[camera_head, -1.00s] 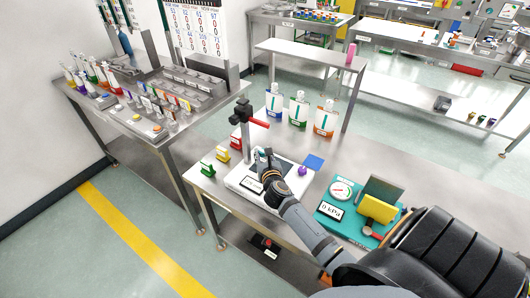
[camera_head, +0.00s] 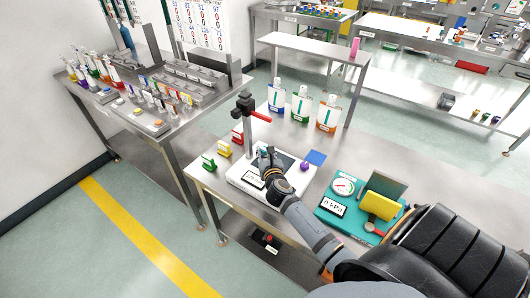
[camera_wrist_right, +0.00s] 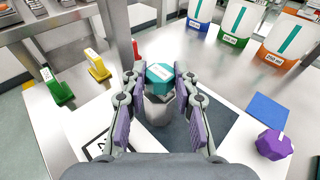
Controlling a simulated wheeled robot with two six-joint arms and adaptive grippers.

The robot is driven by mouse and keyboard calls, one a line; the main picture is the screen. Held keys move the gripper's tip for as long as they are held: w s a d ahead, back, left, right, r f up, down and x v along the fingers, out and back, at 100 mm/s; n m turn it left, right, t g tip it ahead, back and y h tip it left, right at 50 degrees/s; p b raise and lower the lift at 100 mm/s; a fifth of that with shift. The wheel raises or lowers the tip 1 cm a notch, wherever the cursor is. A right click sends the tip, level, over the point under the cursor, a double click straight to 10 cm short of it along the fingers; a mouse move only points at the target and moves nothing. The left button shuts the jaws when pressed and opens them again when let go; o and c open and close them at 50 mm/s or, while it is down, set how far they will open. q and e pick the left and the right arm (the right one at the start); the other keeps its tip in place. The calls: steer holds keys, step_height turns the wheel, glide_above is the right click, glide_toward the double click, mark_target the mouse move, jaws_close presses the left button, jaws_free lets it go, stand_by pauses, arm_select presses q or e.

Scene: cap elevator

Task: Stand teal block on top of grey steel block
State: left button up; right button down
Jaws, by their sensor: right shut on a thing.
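The teal block (camera_wrist_right: 160,75) has a white label on its top. It sits between the fingertips of my right gripper (camera_wrist_right: 159,82), which is shut on it. The grey steel block (camera_wrist_right: 158,108) is directly below it, upright on a dark plate (camera_wrist_right: 215,117). The two blocks look aligned; whether they touch cannot be told from this angle. In the head view my right gripper (camera_head: 268,160) is over the white device (camera_head: 243,178), and its wrist hides most of the blocks. My left gripper is out of view.
A stand with a red arm (camera_head: 257,115) rises behind the device. A purple block (camera_head: 304,166) and a blue square (camera_head: 316,157) lie to its right. Green, yellow and red pieces (camera_head: 223,148) line the left. Bottles (camera_head: 301,104) stand behind; a teal gauge unit (camera_head: 350,222) is at right.

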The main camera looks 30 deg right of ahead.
steer(key=shift+f+b, duration=0.45)
steer(key=shift+f, duration=0.15)
steer(key=c, duration=1)
jaws_free()
steer(key=shift+o, duration=0.2)
steer(key=v, duration=1.2)
steer(key=shift+r, duration=0.1)
